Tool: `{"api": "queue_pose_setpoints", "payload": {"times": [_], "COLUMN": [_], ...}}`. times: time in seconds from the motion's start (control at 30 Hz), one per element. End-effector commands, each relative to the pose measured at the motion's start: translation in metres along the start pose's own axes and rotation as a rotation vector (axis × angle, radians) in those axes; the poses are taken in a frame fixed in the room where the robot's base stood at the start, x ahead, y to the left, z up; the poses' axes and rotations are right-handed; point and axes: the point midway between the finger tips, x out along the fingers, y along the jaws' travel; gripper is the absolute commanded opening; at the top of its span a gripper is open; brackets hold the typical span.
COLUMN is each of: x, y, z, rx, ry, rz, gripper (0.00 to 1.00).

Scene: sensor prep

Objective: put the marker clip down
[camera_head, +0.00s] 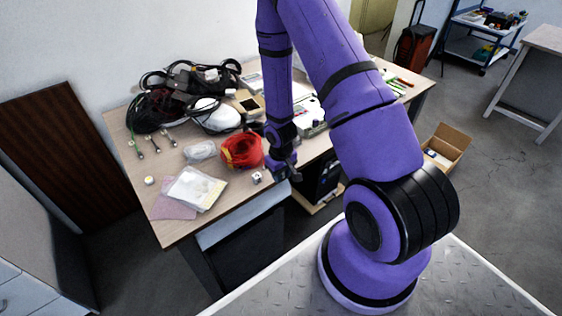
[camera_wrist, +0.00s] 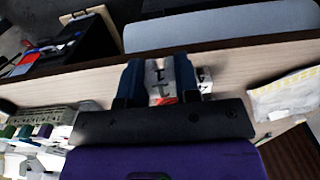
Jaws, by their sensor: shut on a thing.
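My gripper (camera_head: 291,174) is low at the front edge of the wooden table, near its right part. In the wrist view, its two blue-grey fingers (camera_wrist: 159,78) are shut on a small white piece with dark marks and some red, the marker clip (camera_wrist: 157,74). In the head view I cannot make out the clip at the fingertips. The gripper appears above the table top; whether the clip touches the table I cannot tell. A small white block with dark marks (camera_head: 257,177) lies on the table just left of the gripper. It also shows beside the right finger in the wrist view (camera_wrist: 204,80).
Dark cables (camera_head: 150,112) are heaped behind. The table's front strip has bare room.

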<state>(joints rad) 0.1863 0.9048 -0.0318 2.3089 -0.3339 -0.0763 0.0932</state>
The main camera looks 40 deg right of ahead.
Motion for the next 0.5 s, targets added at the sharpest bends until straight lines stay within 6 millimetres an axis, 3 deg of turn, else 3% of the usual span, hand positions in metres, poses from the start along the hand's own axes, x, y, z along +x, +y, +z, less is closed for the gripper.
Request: {"api": "queue_pose_setpoints", "payload": {"times": [0.2, 0.5], "x": [0.005, 0.007], "y": [0.026, 0.038], "z": [-0.041, -0.061], "rx": [0.002, 0.0], "ry": [0.003, 0.0], "rz": [0.0, 0.0], "gripper": [0.05, 0.05]}}
